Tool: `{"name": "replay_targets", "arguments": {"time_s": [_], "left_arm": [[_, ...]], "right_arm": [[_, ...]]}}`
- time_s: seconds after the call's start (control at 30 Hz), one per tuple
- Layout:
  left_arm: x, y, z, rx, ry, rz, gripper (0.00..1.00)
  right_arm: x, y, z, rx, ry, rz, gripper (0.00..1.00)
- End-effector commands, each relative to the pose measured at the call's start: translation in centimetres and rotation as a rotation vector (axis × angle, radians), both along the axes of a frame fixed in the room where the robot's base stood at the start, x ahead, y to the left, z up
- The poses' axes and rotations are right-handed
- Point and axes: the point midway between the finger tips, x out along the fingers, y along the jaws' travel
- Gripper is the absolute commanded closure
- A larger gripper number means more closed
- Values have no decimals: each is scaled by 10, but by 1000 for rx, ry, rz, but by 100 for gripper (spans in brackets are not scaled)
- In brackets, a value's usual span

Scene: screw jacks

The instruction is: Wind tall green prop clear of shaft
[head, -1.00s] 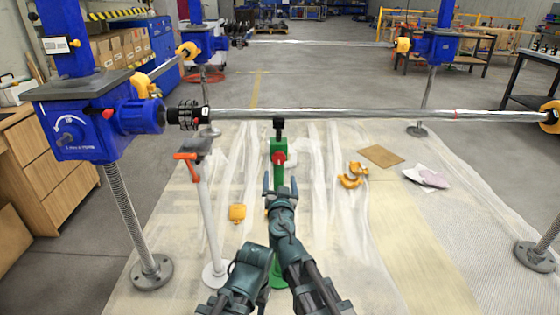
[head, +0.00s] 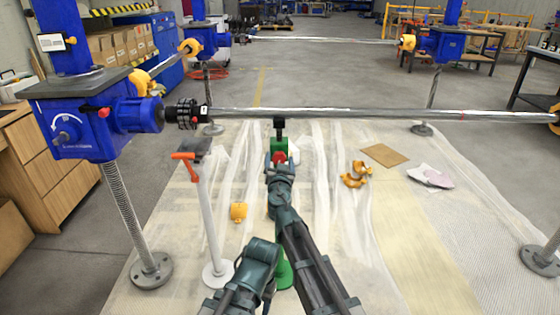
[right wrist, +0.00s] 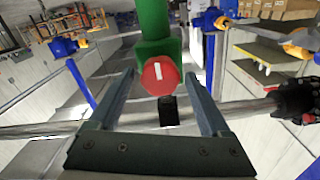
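The tall green prop (head: 279,150) stands upright under the long silver shaft (head: 350,114). Its black head (head: 279,123) meets the shaft's lower edge in the head view; I cannot tell whether they touch. Its red knob (right wrist: 161,75) has a white mark and faces the right wrist camera. My right gripper (head: 279,166) is at the knob. In the right wrist view its two fingers (right wrist: 159,80) are apart, one on each side of the knob, with gaps visible. The arm hides much of the prop's lower part in the head view.
A grey prop with an orange handle (head: 184,157) stands left of the green one. A blue screw jack (head: 80,125) is at the left. Yellow parts (head: 356,174) and a brown sheet (head: 385,155) lie on the floor covering to the right.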

Motion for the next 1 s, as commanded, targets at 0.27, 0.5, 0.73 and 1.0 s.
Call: {"name": "replay_targets", "arguments": {"time_s": [0.27, 0.5, 0.73, 1.0], "left_arm": [[0, 0, 0, 0, 0, 0, 50], [0, 0, 0, 0, 0, 0, 50], [0, 0, 0, 0, 0, 0, 50], [0, 0, 0, 0, 0, 0, 50]], "right_arm": [[0, 0, 0, 0, 0, 0, 71], [0, 0, 0, -1, 0, -1, 99], [0, 0, 0, -53, 0, -1, 99], [0, 0, 0, -248, 0, -1, 99]]}}
